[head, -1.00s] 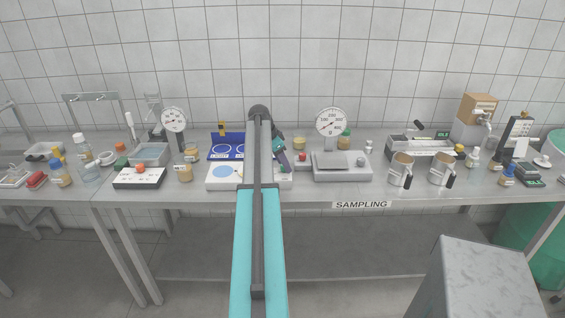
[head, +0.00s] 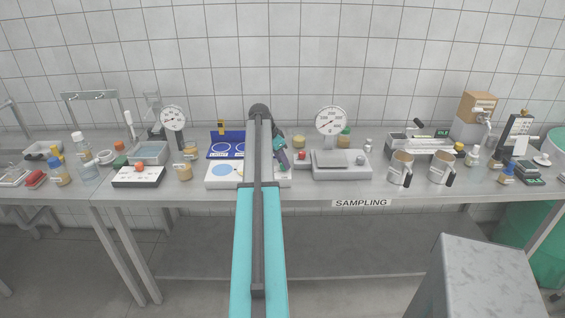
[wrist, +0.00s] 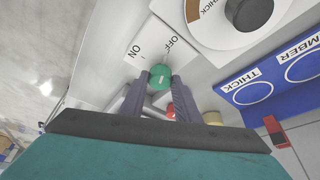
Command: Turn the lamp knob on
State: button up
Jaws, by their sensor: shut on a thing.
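The green lamp knob (wrist: 160,76) sits on a white panel (wrist: 118,62) printed ON and OFF in the wrist view. It has a pale mark on its face. My gripper (wrist: 160,88) is shut on the knob, with a dark finger on each side of it. In the head view my gripper (head: 283,160) is down at the right end of the white lamp unit (head: 222,182). My arm covers the middle of that unit, and the knob cannot be made out there.
A blue panel with white rings (head: 225,146) stands behind the unit. A small red-topped item (head: 302,156) is close beside my gripper. A jar (head: 184,172) stands to the left.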

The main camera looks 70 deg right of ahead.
jog(key=n, duration=0.1)
jog(key=n+t+b, duration=0.1)
jog(key=shift+s+a+f+n, duration=0.1)
jog(key=shift+s+a+n, duration=0.05)
jog(key=shift+n, duration=0.15)
jog(key=n, duration=0.2)
jog(key=n+t, duration=0.1)
jog(key=n, duration=0.1)
jog(key=shift+s+h+b, duration=0.2)
jog(key=shift+h+b, duration=0.2)
jog(key=shift+s+n+t, duration=0.1)
jog(key=shift+n+t, duration=0.6)
jog(key=shift+n, duration=0.85)
jog(key=shift+s+n+t, duration=0.1)
jog(key=shift+n+t, duration=0.6)
jog(key=shift+n, duration=0.85)
jog(key=o, duration=1)
jog(key=shift+o, duration=0.2)
jog(key=shift+r, duration=0.2)
jog(key=b+v, duration=0.3)
jog(key=v, duration=1)
jog(key=shift+r, duration=0.35)
